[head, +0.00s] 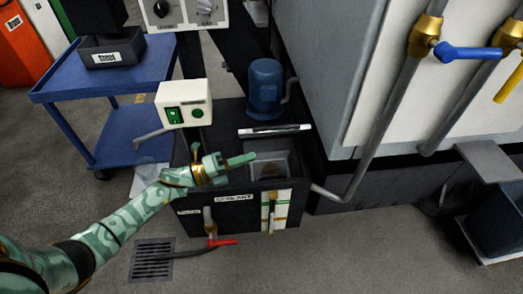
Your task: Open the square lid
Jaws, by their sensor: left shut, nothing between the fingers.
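The black coolant tank (192,218) stands on the floor in the middle, with a "COOLANT" label on its front. A square opening (274,166) shows in its top, with a grey inside. The square lid (275,131) appears as a thin pale-edged strip along the far side of the opening, seen nearly edge-on, so it looks raised. My left gripper (243,159) is shut and empty, over the left part of the opening and in front of the lid, apart from it as far as I can see. My right gripper is out of view.
A blue pump (265,88) stands behind the opening. A switch box (184,103) stands at the tank's left. A blue cart (110,95) is at the upper left. Pipes (380,120) and a large machine (325,60) border the right. A red-handled valve (222,242) sticks out in front.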

